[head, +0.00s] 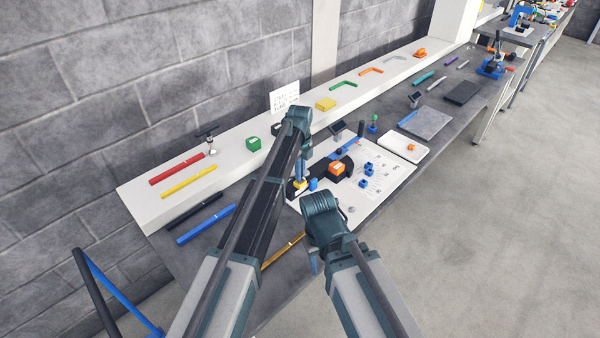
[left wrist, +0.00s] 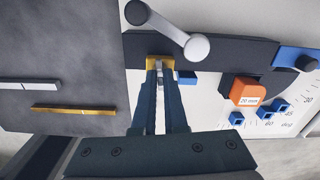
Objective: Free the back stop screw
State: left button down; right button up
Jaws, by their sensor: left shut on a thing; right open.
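A yellow block (left wrist: 152,62) sits at the edge of a black fixture (left wrist: 225,54) in the left wrist view; it also shows in the head view (head: 300,185). My left gripper (left wrist: 160,68) reaches down to this block. It is shut on a small part there, which looks like the back stop screw; the fingers hide most of it. My right gripper (head: 314,262) is open in the head view, nearer and lower than the left, apart from the fixture.
An orange block marked 20 mm (left wrist: 246,92) and several blue pieces (left wrist: 237,118) stand right of the fingers on the white printed board (head: 385,195). A gold strip (left wrist: 73,111) lies on the grey bench at left. The raised white shelf (head: 240,165) runs behind.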

pick_arm(q)
jog(key=n, duration=2.1)
jog(key=shift+n, duration=0.4)
jog(key=n, duration=0.6)
jog(key=shift+n, duration=0.4)
jog(key=c, duration=1)
grip_release()
jog(key=shift+o, duration=0.2)
